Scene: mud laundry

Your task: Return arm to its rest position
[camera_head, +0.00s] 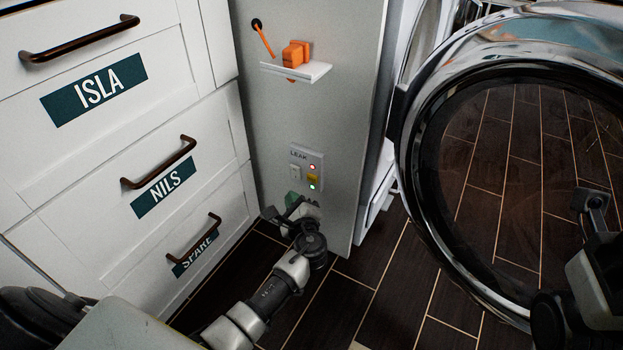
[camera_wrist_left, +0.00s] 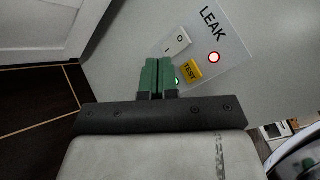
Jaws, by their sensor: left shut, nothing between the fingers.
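My left arm comes up from the bottom of the head view, and its gripper (camera_head: 293,199) is in front of the grey panel, just below the leak box (camera_head: 306,167). In the left wrist view the two green fingers (camera_wrist_left: 158,75) are pressed together with nothing between them. They point toward the leak box (camera_wrist_left: 215,50), which has a white rocker switch (camera_wrist_left: 176,43), a yellow test button (camera_wrist_left: 191,70), a red light and a green light. The fingertips overlap the lower part of the box; touching or apart cannot be told. Part of my right arm (camera_head: 592,275) shows at the right edge, its fingers unseen.
White drawers (camera_head: 95,165) labelled ISLA, NILS and SPARE stand at the left, shut. A small white shelf (camera_head: 312,72) with an orange object (camera_head: 296,54) juts from the panel. An open round machine door (camera_head: 415,190) fills the right. Dark floor (camera_head: 390,285) is clear between.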

